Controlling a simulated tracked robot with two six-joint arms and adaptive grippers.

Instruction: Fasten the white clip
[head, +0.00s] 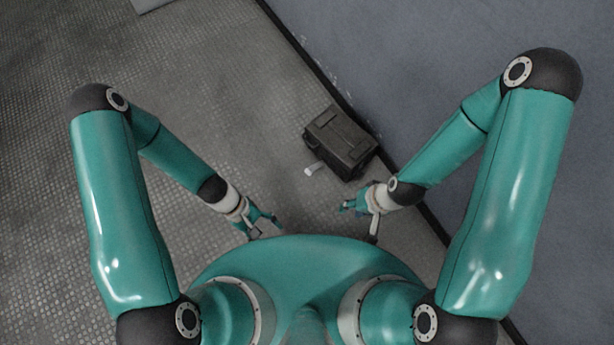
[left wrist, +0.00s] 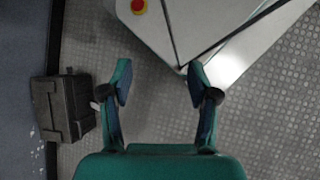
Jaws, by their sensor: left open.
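A small white piece (head: 313,169), which looks like the white clip, sticks out from the lower-left side of a black box (head: 341,142) in the head view. It is too small to tell whether it is fastened. My left gripper (head: 264,228) is open and empty, below and left of the box. Its two fingers show wide apart in the left wrist view (left wrist: 158,85). My right gripper (head: 359,215) looks open and empty, below the box and apart from it.
The box stands on a grey textured metal floor (head: 190,60), beside a dark edge strip (head: 300,55). A blue-grey surface (head: 430,70) lies beyond the strip. The floor left of the box is clear. A pale object (head: 150,5) shows at the top edge.

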